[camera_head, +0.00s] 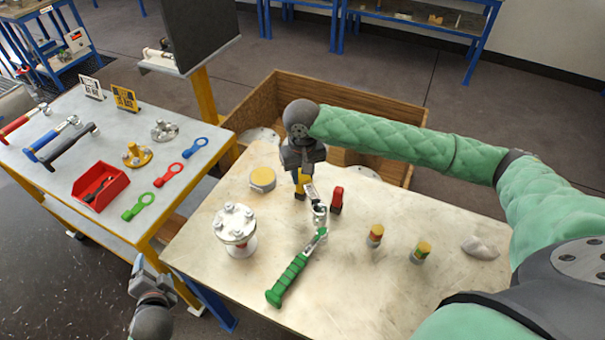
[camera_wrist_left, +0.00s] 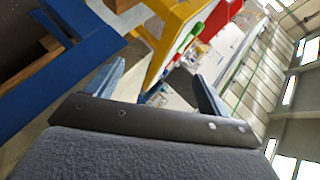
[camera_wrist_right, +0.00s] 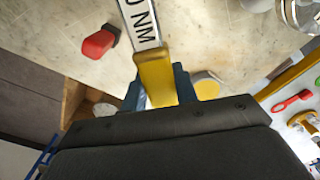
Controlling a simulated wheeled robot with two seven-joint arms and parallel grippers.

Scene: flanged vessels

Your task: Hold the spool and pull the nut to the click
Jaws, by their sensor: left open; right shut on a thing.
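The spool (camera_head: 238,235) is a pale flanged vessel with several bolts and nuts on its top flange. It stands upright at the left of the near table. My right gripper (camera_head: 302,178) is shut on the yellow end of a tool (camera_wrist_right: 155,75), whose white plate reads "0 NM". The tool's silver end hangs over the table, right of the spool and apart from it. A green-handled wrench (camera_head: 290,280) lies in front of the spool, to the right. My left gripper (camera_head: 145,272) is open and empty, low at the left, off the table and away from the spool.
A yellow-topped round tin (camera_head: 263,180), a red-and-black block (camera_head: 336,200), two small banded cylinders (camera_head: 375,236) and a pale lump (camera_head: 480,248) stand on the near table (camera_head: 350,290). A wooden crate (camera_head: 290,85) is behind. A side table (camera_head: 60,160) holds more tools.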

